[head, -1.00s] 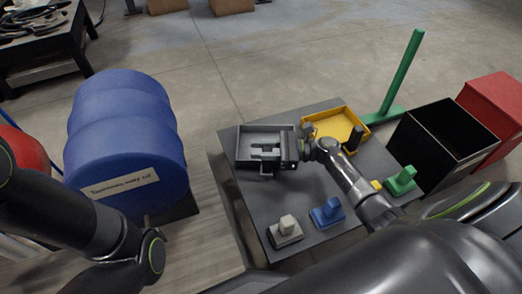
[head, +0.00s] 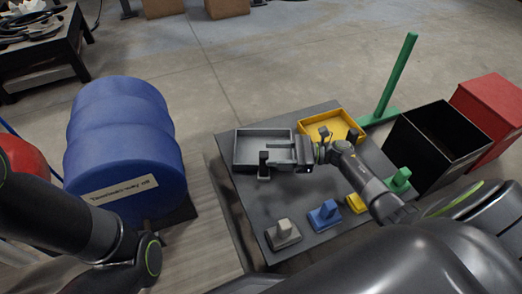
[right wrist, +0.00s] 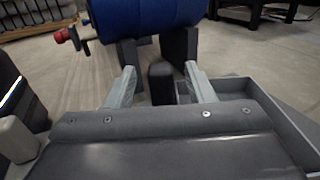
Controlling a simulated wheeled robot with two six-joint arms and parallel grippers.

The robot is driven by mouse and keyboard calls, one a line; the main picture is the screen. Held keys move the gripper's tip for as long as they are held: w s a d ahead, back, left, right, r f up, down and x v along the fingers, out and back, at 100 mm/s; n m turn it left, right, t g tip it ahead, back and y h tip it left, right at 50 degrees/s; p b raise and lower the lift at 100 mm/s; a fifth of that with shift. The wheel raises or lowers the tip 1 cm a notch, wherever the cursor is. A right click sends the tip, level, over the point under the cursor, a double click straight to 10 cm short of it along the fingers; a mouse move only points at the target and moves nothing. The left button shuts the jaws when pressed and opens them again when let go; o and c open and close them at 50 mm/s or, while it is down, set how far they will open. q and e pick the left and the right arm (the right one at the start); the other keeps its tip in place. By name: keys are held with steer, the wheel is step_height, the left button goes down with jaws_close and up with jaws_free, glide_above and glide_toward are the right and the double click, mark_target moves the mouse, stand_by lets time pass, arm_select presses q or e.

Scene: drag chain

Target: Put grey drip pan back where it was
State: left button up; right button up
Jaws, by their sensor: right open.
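The grey drip pan (head: 243,139) is a shallow, open-topped tray lying on the dark table, at the left back. A dark upright handle (head: 263,163) stands at its near side. My right gripper (head: 274,163) reaches in from the right, low beside the pan's near edge. In the right wrist view its two pale fingers are apart, with the dark handle (right wrist: 162,82) between them, and the pan's wall (right wrist: 283,122) runs along the right. I cannot tell whether either finger touches the handle. My left arm comes in at the left, but its gripper is not seen.
A yellow pan (head: 350,118) sits behind my right gripper.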

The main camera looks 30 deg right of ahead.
steer(key=v, duration=0.6)
steer(key=shift+d+p, duration=0.35)
steer(key=shift+p, duration=0.05)
steer(key=shift+s, duration=0.15)
